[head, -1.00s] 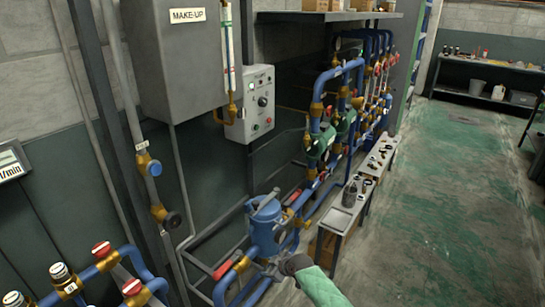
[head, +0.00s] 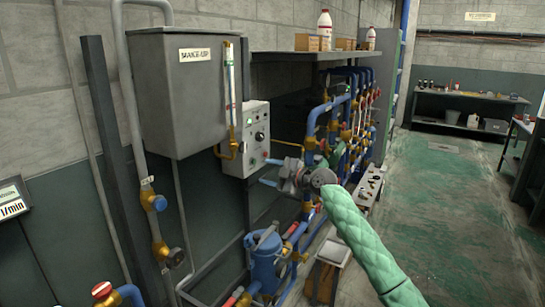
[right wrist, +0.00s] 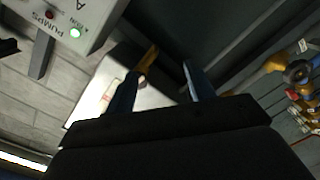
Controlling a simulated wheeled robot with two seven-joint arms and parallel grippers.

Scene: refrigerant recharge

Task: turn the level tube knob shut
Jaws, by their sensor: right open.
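The level tube (head: 230,85) is a slim upright gauge with a red line on the right side of the grey MAKE-UP tank (head: 180,100). Its brass lower fitting (head: 232,148) bends toward the tank. The knob is too small to make out clearly. My right gripper (head: 268,171) is open and empty, right of and slightly below the fitting, in front of the control box. My left gripper is not in view.
The control box (head: 247,138) is close behind my right gripper and shows at upper left in the right wrist view (right wrist: 75,20). Blue pipes with brass valves (head: 335,125) stand behind my arm. A shelf (head: 310,55) is above. The green floor at right is clear.

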